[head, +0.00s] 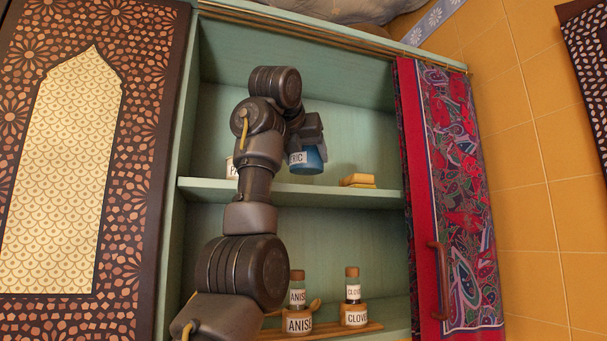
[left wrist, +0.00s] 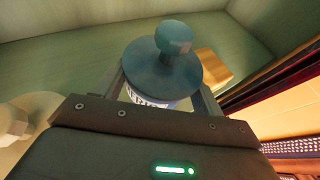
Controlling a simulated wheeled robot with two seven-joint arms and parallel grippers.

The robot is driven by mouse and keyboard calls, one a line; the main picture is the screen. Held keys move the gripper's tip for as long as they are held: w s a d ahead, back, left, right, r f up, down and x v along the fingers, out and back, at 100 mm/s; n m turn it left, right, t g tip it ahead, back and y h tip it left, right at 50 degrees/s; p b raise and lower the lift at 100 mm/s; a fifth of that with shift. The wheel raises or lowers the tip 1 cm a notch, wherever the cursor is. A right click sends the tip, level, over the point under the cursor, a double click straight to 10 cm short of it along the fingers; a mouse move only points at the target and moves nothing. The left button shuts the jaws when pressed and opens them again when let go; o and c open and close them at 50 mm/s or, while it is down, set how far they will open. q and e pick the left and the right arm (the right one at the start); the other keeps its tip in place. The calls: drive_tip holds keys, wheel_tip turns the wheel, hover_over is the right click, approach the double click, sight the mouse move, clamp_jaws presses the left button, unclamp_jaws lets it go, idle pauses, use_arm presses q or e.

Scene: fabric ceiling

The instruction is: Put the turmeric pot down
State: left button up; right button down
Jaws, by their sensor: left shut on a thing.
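The turmeric pot is blue with a white label reading "RIC" (head: 309,161), in the upper compartment of the green cabinet. In the left wrist view its dark teal knobbed lid (left wrist: 172,66) fills the middle, with part of the label below. My left gripper (head: 307,139) reaches in from above and is shut on the pot, one finger on each side in the left wrist view (left wrist: 160,97). The pot is upright, its base close to the middle shelf (head: 330,194); I cannot tell whether it touches. My right gripper is not in view.
A pale pot labelled "PA" (head: 232,169) stands left, partly behind my arm. A yellow block stack (head: 358,181) lies right on the shelf. Anise (head: 298,318) and clove (head: 354,312) jars stand below. A patterned curtain (head: 455,190) hangs at the right.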

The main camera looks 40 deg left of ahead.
sight(300, 165)
use_arm(q)
drive_tip(key=shift+a+f, duration=0.2)
drive_tip(key=shift+f, duration=0.85)
drive_tip(key=shift+w+a+f, duration=0.15)
drive_tip(key=shift+f, duration=0.65)
drive_tip(key=shift+s, duration=0.2)
drive_tip(key=shift+f, duration=0.1)
drive_tip(key=o, duration=1)
drive_tip(key=shift+f, duration=0.1)
drive_tip(key=shift+c, duration=0.2)
drive_tip(key=o, duration=0.5)
drive_tip(key=shift+w, duration=0.1)
drive_tip(key=shift+c, duration=0.2)
